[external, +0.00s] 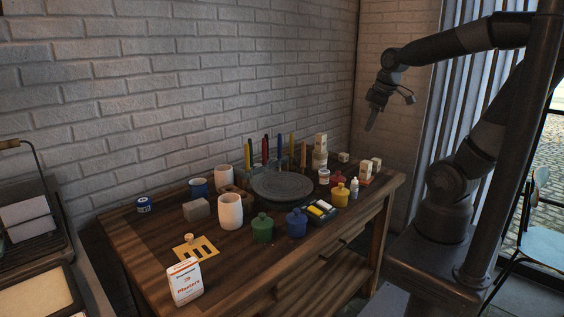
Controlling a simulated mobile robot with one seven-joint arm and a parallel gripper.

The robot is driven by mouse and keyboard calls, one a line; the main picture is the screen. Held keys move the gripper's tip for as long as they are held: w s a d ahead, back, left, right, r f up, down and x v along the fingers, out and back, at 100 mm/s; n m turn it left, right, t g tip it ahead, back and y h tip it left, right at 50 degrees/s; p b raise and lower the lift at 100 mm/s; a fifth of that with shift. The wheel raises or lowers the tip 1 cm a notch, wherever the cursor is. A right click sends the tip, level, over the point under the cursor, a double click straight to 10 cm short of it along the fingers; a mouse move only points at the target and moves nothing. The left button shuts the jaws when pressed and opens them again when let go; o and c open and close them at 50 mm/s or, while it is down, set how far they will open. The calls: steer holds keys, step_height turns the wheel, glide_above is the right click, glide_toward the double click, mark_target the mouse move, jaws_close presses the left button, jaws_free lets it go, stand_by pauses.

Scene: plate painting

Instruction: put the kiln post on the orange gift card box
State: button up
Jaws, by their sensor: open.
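My gripper (372,121) is open, raised well above the right back end of the table and apart from everything on it. A small flat orange thing (364,181), apparently the orange gift card box, lies near the table's right end. A cream block (366,168) stands on it or just behind it; I cannot tell which. Other small cream blocks are close by: one to the right (376,163), one farther back (344,157), and a tall stack (320,151) to the left. I cannot tell for sure which is the kiln post.
The wooden table (138,238) holds a dark round turntable (282,186) at its middle. Red (337,179), yellow (340,195), blue (296,223) and green (262,228) pots stand in front, with a small white bottle (354,187). A plaster box (184,283) stands at the front left.

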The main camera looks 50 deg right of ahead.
steer(key=s+a+r+m+t, duration=0.1)
steer(key=s+a+m+t, duration=0.1)
steer(key=s+a+m, duration=0.1)
steer(key=shift+s+a+m+y, duration=0.3)
steer(key=shift+s+m, duration=0.3)
steer(key=shift+s, duration=0.4)
steer(key=shift+o, duration=0.5)
steer(key=shift+r, duration=0.1)
